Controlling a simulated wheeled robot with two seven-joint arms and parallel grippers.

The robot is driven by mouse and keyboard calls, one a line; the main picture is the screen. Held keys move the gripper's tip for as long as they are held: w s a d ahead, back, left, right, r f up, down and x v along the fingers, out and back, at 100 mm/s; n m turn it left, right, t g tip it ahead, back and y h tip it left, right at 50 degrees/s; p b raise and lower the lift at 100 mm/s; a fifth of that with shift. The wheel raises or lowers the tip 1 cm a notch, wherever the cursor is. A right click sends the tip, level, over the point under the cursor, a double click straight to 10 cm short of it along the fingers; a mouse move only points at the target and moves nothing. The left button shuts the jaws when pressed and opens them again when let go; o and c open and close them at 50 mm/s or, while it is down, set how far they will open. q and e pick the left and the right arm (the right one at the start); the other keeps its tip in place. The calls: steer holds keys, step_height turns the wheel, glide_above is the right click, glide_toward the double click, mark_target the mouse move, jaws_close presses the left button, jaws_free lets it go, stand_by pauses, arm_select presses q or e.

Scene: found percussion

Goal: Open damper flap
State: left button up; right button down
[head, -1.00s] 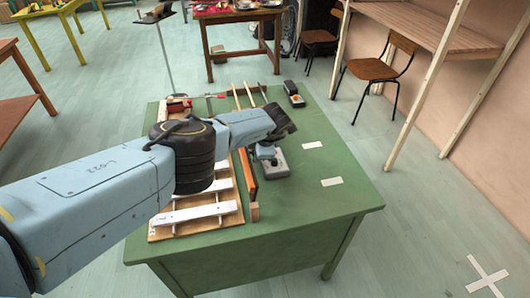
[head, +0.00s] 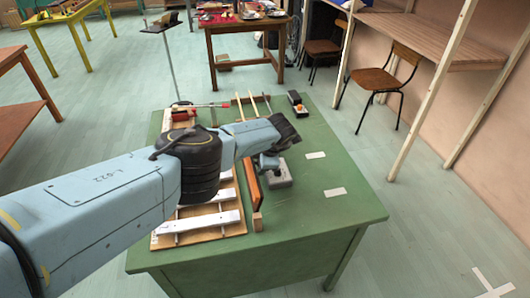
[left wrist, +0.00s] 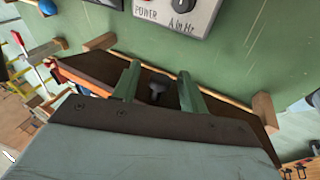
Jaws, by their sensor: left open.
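The damper flap is a dark brown board with an orange-brown face (head: 253,184). It stands on edge on the green desk and also shows in the left wrist view (left wrist: 95,70), along a thin rod between two wooden blocks. A small dark knob (left wrist: 157,88) is on the flap. My left gripper (left wrist: 159,68) is open, its two green fingers on either side of the knob with gaps showing. Whether they touch the flap is unclear. In the head view my left gripper is largely hidden under the wrist. My right gripper is out of view.
A grey box (head: 279,179) with knobs and lettering sits right beside the flap. A board with white bars (head: 205,222) lies to the left. Two sticks (head: 254,106) and a small dark box (head: 297,104) are further back. The desk's right side (head: 345,212) is mostly clear.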

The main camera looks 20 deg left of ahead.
arm_select(q)
steer(key=p+v, duration=0.6)
steer(key=v, duration=0.7)
